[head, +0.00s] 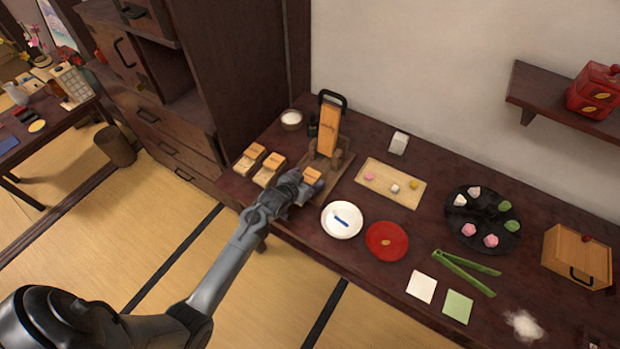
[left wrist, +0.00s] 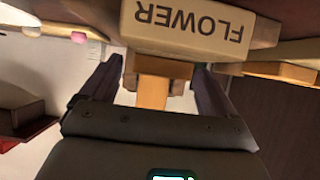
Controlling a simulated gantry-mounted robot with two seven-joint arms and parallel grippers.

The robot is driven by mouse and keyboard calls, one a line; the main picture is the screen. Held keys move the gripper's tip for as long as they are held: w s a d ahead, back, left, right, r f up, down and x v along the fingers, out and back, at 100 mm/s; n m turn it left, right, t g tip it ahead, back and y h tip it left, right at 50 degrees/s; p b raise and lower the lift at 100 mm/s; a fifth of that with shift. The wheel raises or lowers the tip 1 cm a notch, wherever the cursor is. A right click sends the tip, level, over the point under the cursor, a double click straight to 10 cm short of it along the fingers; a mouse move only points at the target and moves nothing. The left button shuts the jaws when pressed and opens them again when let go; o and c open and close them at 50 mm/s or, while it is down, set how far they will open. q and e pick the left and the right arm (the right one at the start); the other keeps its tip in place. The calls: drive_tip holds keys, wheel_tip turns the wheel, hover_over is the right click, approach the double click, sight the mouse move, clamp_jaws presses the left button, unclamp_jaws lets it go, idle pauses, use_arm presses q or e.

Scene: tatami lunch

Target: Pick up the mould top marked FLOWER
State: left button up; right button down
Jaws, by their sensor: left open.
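The mould top marked FLOWER (left wrist: 190,28) is a pale wooden block, its lettering upside down across the top of the left wrist view. In the head view a wooden mould piece (head: 312,175) shows just beyond my left gripper (head: 298,187), partly hidden by it. My left gripper also shows in the left wrist view (left wrist: 156,75), its two dark fingers apart. The FLOWER block lies just past the fingertips; I cannot tell whether they touch it. A narrow orange-brown wooden part (left wrist: 153,90) shows in the gap. My right gripper is in neither view.
Two other wooden moulds (head: 269,170) (head: 249,158) stand left of my gripper. An upright wooden press with a black handle (head: 329,125) stands behind.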

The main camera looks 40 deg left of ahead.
use_arm(q)
drive_tip(key=shift+c, duration=1)
drive_tip(key=c, duration=0.8)
drive_tip(key=shift+c, duration=0.2)
drive_tip(key=shift+r, duration=0.1)
